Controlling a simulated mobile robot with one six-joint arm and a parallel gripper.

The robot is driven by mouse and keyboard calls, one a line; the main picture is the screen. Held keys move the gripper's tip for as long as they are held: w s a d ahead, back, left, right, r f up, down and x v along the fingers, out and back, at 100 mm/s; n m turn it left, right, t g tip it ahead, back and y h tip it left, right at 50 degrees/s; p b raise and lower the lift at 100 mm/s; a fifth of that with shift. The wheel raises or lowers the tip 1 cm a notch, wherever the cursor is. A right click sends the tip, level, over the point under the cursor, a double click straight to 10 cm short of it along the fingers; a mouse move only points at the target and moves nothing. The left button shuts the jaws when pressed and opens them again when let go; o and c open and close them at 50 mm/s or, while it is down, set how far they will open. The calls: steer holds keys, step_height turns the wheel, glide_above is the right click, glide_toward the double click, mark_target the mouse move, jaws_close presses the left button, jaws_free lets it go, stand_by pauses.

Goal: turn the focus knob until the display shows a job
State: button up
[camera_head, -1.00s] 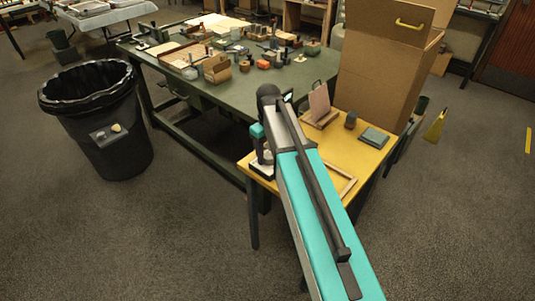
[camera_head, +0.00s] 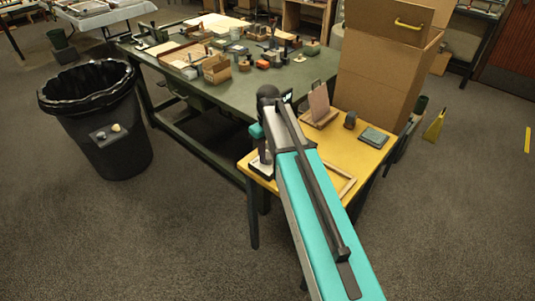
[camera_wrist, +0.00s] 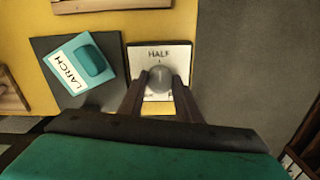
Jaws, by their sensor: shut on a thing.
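In the wrist view, the knob (camera_wrist: 160,77) is a round grey cap on a white dial plate (camera_wrist: 178,55). The word HALF is printed above it with a small mark beneath; lettering at the plate's lower edge is partly covered by my fingers. My gripper (camera_wrist: 160,80) is shut on the knob, one dark finger on each side. Left of the dial, a dark grey panel (camera_wrist: 48,45) carries a white label reading LARCH (camera_wrist: 68,78) and a teal rounded block (camera_wrist: 92,60). In the head view my arm hides the dial, and I cannot make out a readable display.
The yellow table (camera_head: 345,148) holds an upright pinkish board (camera_head: 319,103), a small dark object (camera_head: 350,120) and a grey-green block (camera_head: 374,137). A large cardboard box (camera_head: 375,85) stands behind. A green table (camera_head: 215,93) and a black bin (camera_head: 98,125) are left.

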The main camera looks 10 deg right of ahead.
steer(key=shift+r, duration=0.1)
steer(key=m+p, duration=0.2)
steer(key=m, duration=0.3)
steer(key=shift+m, duration=0.3)
steer(key=m+p, duration=0.2)
steer(key=m, duration=0.4)
steer(key=m+p, duration=0.1)
steer(key=m, duration=1)
steer(key=shift+m+p, duration=0.35)
steer(key=shift+m, duration=0.05)
steer(key=o, duration=1.1)
steer(key=shift+c, duration=0.2)
